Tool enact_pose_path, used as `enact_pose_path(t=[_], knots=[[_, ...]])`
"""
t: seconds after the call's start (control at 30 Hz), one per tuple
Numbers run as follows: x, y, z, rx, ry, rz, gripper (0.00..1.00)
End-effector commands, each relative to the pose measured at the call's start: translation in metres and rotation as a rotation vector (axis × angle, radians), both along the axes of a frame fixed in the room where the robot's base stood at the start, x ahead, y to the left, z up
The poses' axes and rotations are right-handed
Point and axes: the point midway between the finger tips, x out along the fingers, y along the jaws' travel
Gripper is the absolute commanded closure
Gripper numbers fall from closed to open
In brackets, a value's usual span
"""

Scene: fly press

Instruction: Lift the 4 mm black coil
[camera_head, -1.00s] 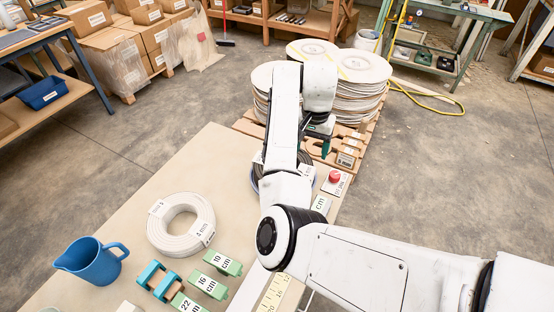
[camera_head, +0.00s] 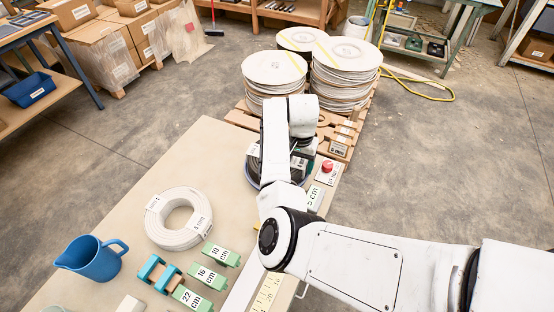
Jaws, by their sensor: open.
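A dark coil (camera_head: 252,168) lies at the far right end of the table, with a bluish edge at its base. My arm covers much of it, and the small label on it is too small to read. My gripper (camera_head: 299,168) is over the right side of the coil, pointing down. It is open, but its fingertips are mostly hidden by my own wrist, and I cannot tell whether they touch the coil. A white coil (camera_head: 161,228) with a 4 mm label lies nearer on the table.
A red button (camera_head: 327,166) on a pale plate is just right of my gripper. Green blocks marked in cm (camera_head: 208,277), a teal clamp-like piece (camera_head: 150,268) and a blue jug (camera_head: 90,258) stand nearer. Stacked discs (camera_head: 346,72) rise on a pallet beyond the table.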

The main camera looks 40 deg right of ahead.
Motion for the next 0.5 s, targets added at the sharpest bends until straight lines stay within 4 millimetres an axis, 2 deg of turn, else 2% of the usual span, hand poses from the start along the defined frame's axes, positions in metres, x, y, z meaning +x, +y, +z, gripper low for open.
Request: enact_pose_path(t=[0.23,0.5], knots=[[0.0000,-0.0001,-0.0021,0.000,-0.001,-0.001,0.30],[0.0000,-0.0001,-0.0018,0.000,-0.001,-0.001,0.55]])
